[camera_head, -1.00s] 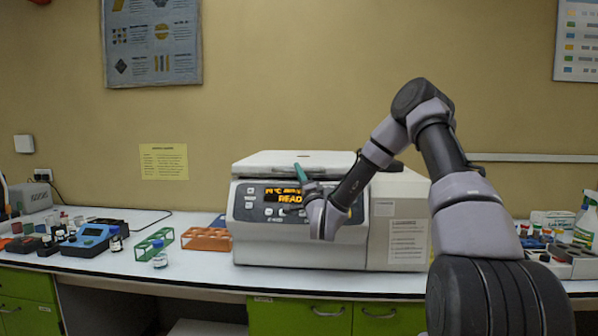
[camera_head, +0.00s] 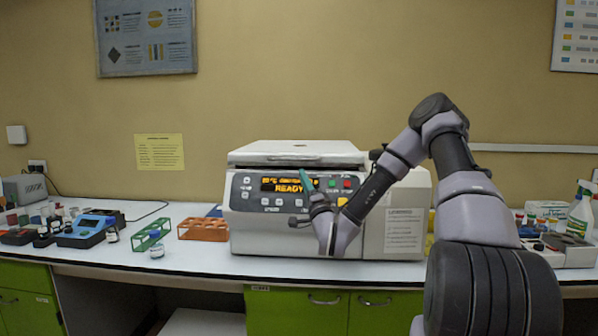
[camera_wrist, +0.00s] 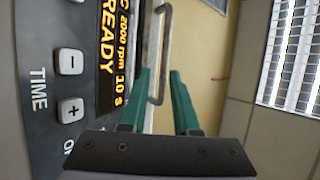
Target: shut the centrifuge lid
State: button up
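The white centrifuge (camera_head: 265,220) stands on the bench with its orange display reading READY. Its lid (camera_head: 297,152) lies down, nearly level, over the top of the body. A dark line shows beneath its edge. I cannot tell if it is latched. My gripper (camera_head: 303,176) is in front of the control panel, just below the lid's front edge, its teal fingers pointing up. In the wrist view, the two fingers (camera_wrist: 161,88) are apart with nothing gripped between them.
An orange rack (camera_head: 203,230), a green rack (camera_head: 153,238) and small bottles stand left of the centrifuge. A spray bottle (camera_head: 580,218) and a tray of vials are at the far right. The bench front (camera_head: 200,262) is clear before the centrifuge.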

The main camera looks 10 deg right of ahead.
jog(key=shift+v, duration=1.25)
jog(key=shift+r, duration=0.1)
